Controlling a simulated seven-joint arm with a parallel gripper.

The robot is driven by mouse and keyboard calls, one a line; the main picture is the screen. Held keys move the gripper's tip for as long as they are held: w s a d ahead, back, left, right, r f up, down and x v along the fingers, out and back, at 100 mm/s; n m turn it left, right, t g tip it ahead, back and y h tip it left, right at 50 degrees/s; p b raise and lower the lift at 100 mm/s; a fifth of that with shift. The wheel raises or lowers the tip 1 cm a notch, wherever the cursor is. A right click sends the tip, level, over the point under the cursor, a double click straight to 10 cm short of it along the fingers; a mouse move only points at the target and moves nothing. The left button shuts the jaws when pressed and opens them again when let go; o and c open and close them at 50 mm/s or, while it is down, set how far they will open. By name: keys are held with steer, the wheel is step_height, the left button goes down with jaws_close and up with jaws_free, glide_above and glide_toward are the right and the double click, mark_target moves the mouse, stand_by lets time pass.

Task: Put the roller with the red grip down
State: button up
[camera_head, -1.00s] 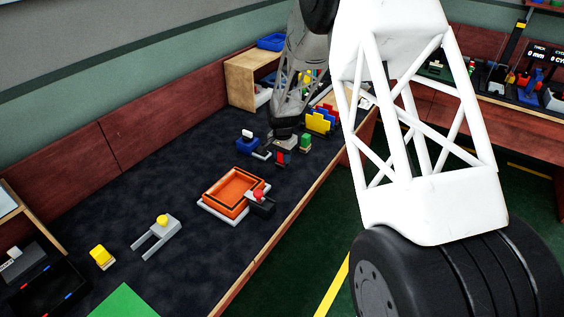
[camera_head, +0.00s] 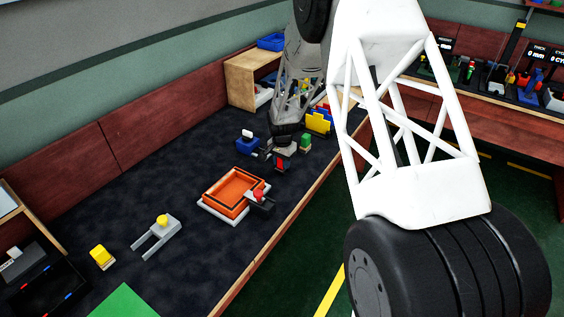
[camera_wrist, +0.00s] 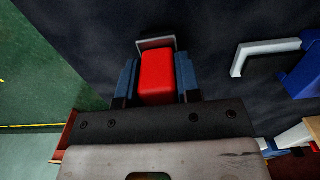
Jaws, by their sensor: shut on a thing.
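The roller's red grip (camera_wrist: 157,78) is between the two fingers of my gripper (camera_wrist: 157,82), which is shut on it. A grey bracket (camera_wrist: 155,43) shows just beyond the grip; the roller part itself is not clearly visible. In the head view the red grip (camera_head: 280,164) shows at the lower end of my gripper (camera_head: 279,157), over the dark mat near its right side. I cannot tell whether the roller touches the mat.
A blue-handled tool (camera_head: 246,146) with a grey frame stands close by on the left. A green block (camera_head: 305,142) and a yellow piece (camera_head: 318,123) are behind on the right. An orange tray (camera_head: 216,204) lies nearer the camera. The wooden table edge (camera_head: 310,193) is on the right.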

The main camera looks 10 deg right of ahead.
steer(key=shift+f, duration=0.1)
steer(key=o, duration=1)
steer(key=shift+o, duration=0.2)
step_height(320, 180, up, 12)
steer(key=shift+r, duration=0.15)
stand_by(0.7)
